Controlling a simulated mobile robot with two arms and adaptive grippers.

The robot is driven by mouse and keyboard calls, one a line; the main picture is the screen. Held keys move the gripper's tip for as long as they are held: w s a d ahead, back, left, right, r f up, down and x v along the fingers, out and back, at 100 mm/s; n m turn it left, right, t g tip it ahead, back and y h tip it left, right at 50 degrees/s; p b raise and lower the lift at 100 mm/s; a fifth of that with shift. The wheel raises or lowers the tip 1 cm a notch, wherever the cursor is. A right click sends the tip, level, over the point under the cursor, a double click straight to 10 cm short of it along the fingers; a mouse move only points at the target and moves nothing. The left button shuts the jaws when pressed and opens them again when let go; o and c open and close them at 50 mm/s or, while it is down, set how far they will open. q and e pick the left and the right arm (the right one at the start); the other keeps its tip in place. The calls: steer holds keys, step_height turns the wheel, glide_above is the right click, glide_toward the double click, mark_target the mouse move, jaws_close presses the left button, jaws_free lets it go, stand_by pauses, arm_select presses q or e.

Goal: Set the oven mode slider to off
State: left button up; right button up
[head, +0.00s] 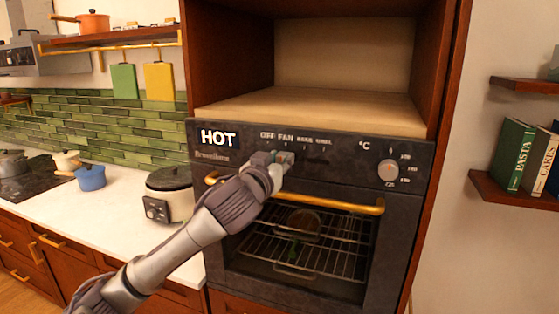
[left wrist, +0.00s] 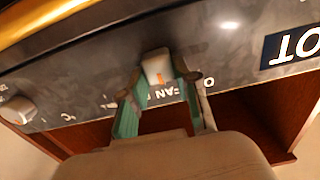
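The oven mode slider's pale knob with an orange mark shows in the left wrist view (left wrist: 157,68), at the FAN label. My left gripper (head: 273,158) is at the oven's black control panel (head: 345,155) in the head view. Its green-padded fingers lie on either side of the knob in the left wrist view (left wrist: 160,82), close against it. In the head view the gripper mostly hides the knob. The OFF label (head: 267,136) is just left of the FAN label. The display (head: 217,137) reads HOT. My right gripper is not in view.
A gold oven door handle (head: 330,205) runs just below the panel. A round temperature knob (head: 388,170) is at the panel's right. A rice cooker (head: 168,195) stands on the white counter at left. An empty wooden recess is above the oven.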

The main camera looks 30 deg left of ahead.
mark_target(267, 151)
arm_select(q)
jaws_close()
steer(key=shift+a+f, duration=0.1)
steer(key=shift+a, duration=0.15)
steer(key=a+b, duration=0.1)
steer(key=a, duration=0.1)
steer(key=s+a+b, duration=0.1)
steer(key=shift+a, duration=0.65)
steer(key=shift+d, duration=0.15)
steer(key=o, duration=0.5)
jaws_free()
steer(key=shift+o, duration=1.4)
steer(key=shift+s+a, duration=0.15)
steer(key=shift+a, duration=0.1)
